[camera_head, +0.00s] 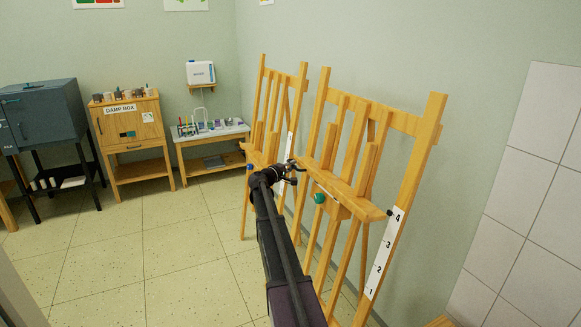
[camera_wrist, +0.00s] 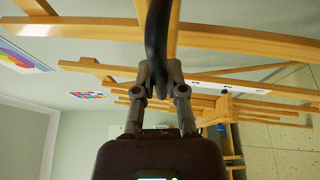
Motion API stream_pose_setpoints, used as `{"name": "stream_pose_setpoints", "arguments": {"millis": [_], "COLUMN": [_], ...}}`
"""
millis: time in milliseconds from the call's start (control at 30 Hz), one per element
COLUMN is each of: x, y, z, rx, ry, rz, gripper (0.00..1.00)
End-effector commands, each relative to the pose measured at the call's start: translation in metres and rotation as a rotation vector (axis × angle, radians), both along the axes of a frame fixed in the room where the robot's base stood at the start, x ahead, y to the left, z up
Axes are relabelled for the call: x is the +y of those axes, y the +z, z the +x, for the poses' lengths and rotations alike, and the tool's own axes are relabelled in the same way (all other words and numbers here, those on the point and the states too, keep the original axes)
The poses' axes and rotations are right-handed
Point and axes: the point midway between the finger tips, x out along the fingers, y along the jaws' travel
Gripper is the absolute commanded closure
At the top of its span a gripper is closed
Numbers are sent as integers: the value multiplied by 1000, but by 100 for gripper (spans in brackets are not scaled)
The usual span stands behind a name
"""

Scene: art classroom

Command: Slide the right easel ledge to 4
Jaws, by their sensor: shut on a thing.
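The right easel (camera_head: 426,125) is wooden and stands against the wall. Its ledge (camera_head: 345,190) crosses the frame, with a green knob (camera_head: 319,198) below it. A white scale (camera_head: 383,252) on the right leg reads 1 to 4 from the bottom up. A dark tip (camera_head: 389,212) at the ledge's right end is about level with the 4. My gripper (camera_head: 290,168) is at the ledge's left end. In the wrist view my gripper (camera_wrist: 160,78) is shut on a curved black handle (camera_wrist: 157,35); the handle's join to the ledge is unclear.
The left easel (camera_head: 266,110) stands close behind my gripper, with a blue knob and its own scale. A damp box cabinet (camera_head: 130,135), a dark kiln-like box (camera_head: 42,115) and a small table (camera_head: 215,135) line the back wall. The tiled floor (camera_head: 165,240) at left is clear.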

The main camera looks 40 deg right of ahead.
Motion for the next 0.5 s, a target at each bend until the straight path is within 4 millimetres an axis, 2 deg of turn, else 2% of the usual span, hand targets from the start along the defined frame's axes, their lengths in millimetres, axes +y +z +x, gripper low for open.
{"name": "stream_pose_setpoints", "arguments": {"millis": [433,467,500], "x": [-3,-3,-3], "y": [5,6,6], "z": [3,3,3], "rx": [4,5,5], "ry": [4,4,3], "rz": [-10,-10,-10], "gripper": [100,81,69]}}
